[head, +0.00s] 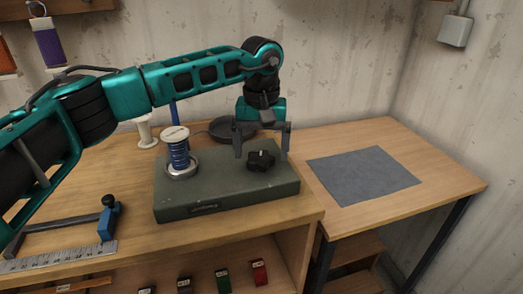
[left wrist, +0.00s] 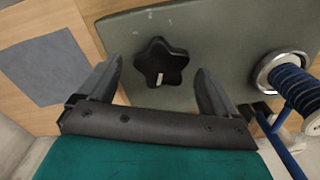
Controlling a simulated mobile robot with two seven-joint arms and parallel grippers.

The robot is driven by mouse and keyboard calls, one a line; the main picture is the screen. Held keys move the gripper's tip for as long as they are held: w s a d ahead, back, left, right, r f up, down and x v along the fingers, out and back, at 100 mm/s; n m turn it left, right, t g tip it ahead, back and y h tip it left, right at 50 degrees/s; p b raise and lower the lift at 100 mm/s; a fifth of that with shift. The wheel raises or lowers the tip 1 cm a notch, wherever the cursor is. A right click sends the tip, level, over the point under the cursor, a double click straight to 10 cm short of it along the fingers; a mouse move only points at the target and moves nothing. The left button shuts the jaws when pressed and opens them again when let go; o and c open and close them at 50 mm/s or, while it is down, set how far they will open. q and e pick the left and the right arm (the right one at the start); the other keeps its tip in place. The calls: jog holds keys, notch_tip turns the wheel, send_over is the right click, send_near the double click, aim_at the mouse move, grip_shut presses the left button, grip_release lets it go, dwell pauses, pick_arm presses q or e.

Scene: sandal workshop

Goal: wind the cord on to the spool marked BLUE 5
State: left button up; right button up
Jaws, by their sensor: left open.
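A spool with blue cord wound on it (head: 179,153) stands upright in a metal cup on the grey-green winder box (head: 230,185); it also shows in the left wrist view (left wrist: 295,88). No BLUE 5 marking is readable on it. A black star-shaped knob (head: 261,160) sits on the box top, right of the spool. My left gripper (head: 262,154) is open over the knob, one finger on either side; in the left wrist view the knob (left wrist: 161,62) lies between and slightly beyond the fingertips, with gaps visible. My right gripper is out of view.
A grey mat (head: 363,175) lies bare on the right table. A dark round dish (head: 232,129) and a pale spool (head: 145,131) stand behind the box. A blue-handled tool (head: 109,217) and a ruler (head: 60,257) lie front left. Coloured items fill the shelf below.

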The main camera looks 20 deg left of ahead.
aim_at(262, 157)
pick_arm(q)
notch_tip(262, 157, up, 12)
dwell(0.3)
jog(key=shift+f, duration=0.15)
dwell(0.5)
